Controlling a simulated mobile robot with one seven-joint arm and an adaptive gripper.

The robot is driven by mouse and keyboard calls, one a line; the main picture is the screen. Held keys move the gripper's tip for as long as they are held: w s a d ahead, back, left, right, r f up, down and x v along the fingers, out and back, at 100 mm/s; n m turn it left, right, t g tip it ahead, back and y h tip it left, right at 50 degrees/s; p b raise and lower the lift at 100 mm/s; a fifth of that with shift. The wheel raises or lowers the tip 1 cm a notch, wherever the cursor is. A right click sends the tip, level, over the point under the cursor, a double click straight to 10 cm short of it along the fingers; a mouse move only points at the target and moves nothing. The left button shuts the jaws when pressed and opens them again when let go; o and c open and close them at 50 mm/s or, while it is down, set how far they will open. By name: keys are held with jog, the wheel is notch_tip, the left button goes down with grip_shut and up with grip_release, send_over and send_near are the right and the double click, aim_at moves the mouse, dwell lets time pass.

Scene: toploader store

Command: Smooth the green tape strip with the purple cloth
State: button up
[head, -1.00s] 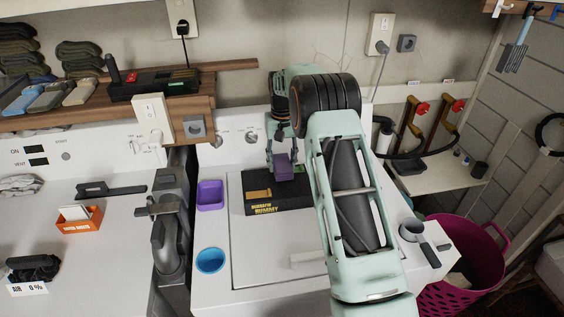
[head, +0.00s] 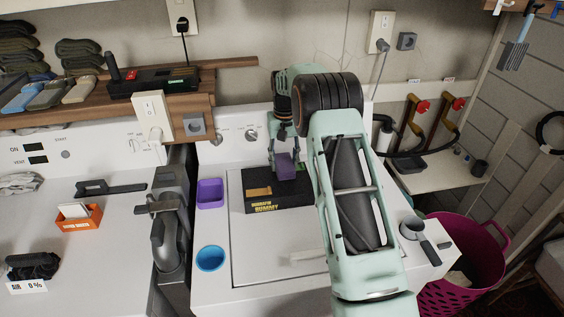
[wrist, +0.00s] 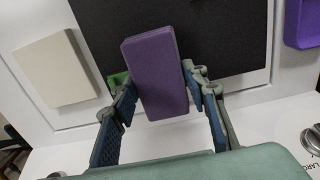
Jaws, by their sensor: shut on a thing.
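The purple cloth (wrist: 155,70) is a thick, block-like pad held between the two fingers of my gripper (wrist: 162,112). In the head view the cloth (head: 287,165) is over the far right part of a black box (head: 268,205) with yellow lettering. My gripper (head: 284,150) is shut on it from above. A small piece of the green tape strip (wrist: 118,80) shows beside the cloth in the wrist view; the rest is hidden behind the cloth and a finger. I cannot tell whether the cloth touches the tape.
The box lies on a white top-loader lid (head: 250,255). A purple tray (head: 210,193) and a blue cup (head: 210,258) stand to its left. A wooden shelf (head: 200,115) overhangs at the back left. The front of the lid is mostly clear.

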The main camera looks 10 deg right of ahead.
jog(key=shift+d, duration=0.9)
jog(key=shift+a, duration=1.3)
jog(key=shift+d, duration=0.1)
jog(key=shift+d, duration=1.2)
jog(key=shift+a, duration=0.1)
